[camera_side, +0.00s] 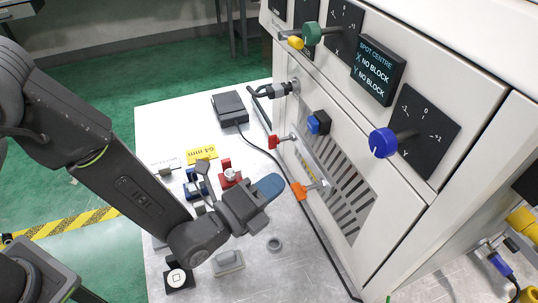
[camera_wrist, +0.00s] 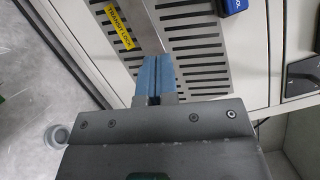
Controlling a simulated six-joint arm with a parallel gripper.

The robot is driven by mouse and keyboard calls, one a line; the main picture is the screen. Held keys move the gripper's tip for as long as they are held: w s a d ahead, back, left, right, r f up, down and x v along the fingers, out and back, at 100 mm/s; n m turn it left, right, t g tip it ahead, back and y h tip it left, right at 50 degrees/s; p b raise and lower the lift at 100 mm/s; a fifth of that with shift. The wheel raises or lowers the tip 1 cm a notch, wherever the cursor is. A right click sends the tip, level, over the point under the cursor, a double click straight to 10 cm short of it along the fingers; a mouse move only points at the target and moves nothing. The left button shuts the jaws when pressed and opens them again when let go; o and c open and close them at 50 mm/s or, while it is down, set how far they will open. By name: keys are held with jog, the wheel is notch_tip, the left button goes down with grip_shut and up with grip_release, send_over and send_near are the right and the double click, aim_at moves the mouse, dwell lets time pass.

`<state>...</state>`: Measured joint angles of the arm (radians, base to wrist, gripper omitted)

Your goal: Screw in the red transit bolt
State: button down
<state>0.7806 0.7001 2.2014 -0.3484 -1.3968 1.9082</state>
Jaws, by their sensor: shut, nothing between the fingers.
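A red knob on a short metal shank (camera_side: 273,142) sticks out of the machine's front at the upper end of a slanting metal bar (camera_side: 310,160). I take it for the red transit bolt; how deep it sits I cannot tell. An orange knob (camera_side: 298,190) sticks out at the bar's lower end. My gripper (camera_side: 270,186) is shut and empty, its blue fingers just left of the orange knob in the side view. In the wrist view its fingers (camera_wrist: 157,76) are together, in front of the bar (camera_wrist: 143,25) and a yellow "TRANSIT LOCK" label (camera_wrist: 118,27). Neither knob shows there.
The machine front (camera_side: 340,130) carries a vent grille (camera_side: 350,205), a blue knob (camera_side: 383,142) and a blue-black switch (camera_side: 319,122). A black cable runs along its foot. The table (camera_side: 160,130) holds a black box (camera_side: 230,107), a red-based fixture (camera_side: 229,178) and a grey ring (camera_side: 274,244).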

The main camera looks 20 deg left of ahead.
aim_at(274, 148)
jog(key=s+a+f+n+t+y, duration=0.1)
jog(key=s+f+n+y, duration=0.2)
jog(key=n+y, duration=0.35)
jog(key=shift+n+y, duration=0.65)
jog(key=shift+n, duration=0.1)
jog(key=w+a, duration=0.1)
jog(key=w, duration=0.3)
jog(key=w+a, duration=0.1)
jog(key=w, duration=0.3)
jog(key=w+a, duration=0.1)
jog(key=w, duration=0.3)
jog(key=shift+a+f, duration=0.1)
jog(key=shift+a, duration=0.2)
jog(key=shift+w+a+f+m+t, duration=0.15)
jog(key=shift+f+m+t, duration=0.15)
jog(key=shift+m+t, duration=0.6)
